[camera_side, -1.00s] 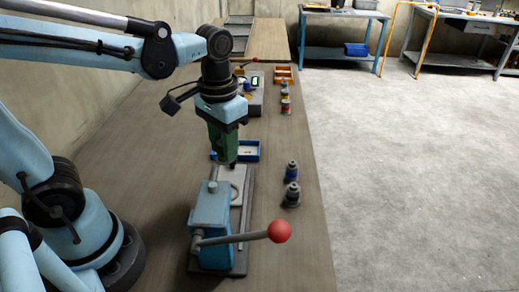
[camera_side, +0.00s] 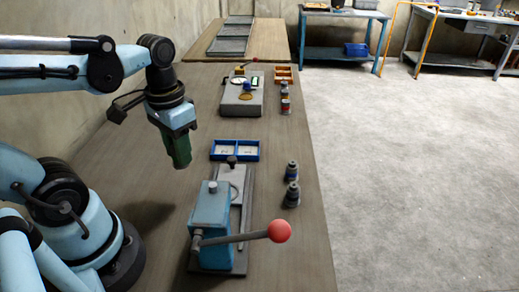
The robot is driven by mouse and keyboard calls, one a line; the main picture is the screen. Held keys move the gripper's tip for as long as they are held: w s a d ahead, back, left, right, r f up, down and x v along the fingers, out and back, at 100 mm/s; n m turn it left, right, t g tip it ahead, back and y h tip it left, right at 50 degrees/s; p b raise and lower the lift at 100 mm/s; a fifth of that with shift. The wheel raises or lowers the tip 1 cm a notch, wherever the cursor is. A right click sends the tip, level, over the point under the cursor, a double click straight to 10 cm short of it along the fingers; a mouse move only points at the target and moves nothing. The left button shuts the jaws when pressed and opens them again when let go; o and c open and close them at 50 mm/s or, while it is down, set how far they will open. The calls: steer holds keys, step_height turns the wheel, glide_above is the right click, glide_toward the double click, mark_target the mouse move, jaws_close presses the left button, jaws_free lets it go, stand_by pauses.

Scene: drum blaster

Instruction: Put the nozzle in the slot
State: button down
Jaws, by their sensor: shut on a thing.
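My gripper (camera_side: 176,134) hangs over the bare table left of the clamp fixture, tilted a little. It is shut on a green block-like piece (camera_side: 180,152), held clear of the table. I cannot tell whether this is the nozzle. The fixture's grey plate (camera_side: 232,176) lies right of and below my gripper in the picture, with a ring-like opening (camera_side: 236,192) in it. A small dark round part (camera_side: 231,161) stands at the plate's far end. I cannot tell which opening is the slot.
The fixture's blue block (camera_side: 211,212) carries a lever with a red ball (camera_side: 279,231). A blue two-compartment tray (camera_side: 248,150) lies behind. Dark cylindrical parts (camera_side: 292,195) stand at right. A grey device (camera_side: 242,97) stands farther back. The table left of the fixture is clear.

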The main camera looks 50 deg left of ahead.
steer(key=shift+s+a+f, duration=0.1)
steer(key=shift+s+f, duration=0.4)
steer(key=shift+f, duration=0.1)
glide_toward(186, 201)
steer(key=shift+f, duration=2.75)
steer(key=shift+f, duration=0.15)
steer(key=c, duration=0.8)
jaws_free()
steer(key=shift+r, duration=6)
steer(key=w+d+t, duration=0.1)
steer(key=w+t, duration=0.1)
steer(key=w+d+t, duration=0.1)
steer(key=w+t, duration=0.1)
steer(key=w, duration=0.1)
steer(key=w+d+m+t, duration=0.1)
steer(key=w+t, duration=0.1)
steer(key=shift+w+r, duration=0.15)
steer(key=shift+w, duration=0.15)
steer(key=shift+o, duration=0.3)
steer(key=shift+w+d+r+t, duration=0.25)
steer(key=shift+w+t, duration=0.2)
steer(key=shift+t, duration=0.15)
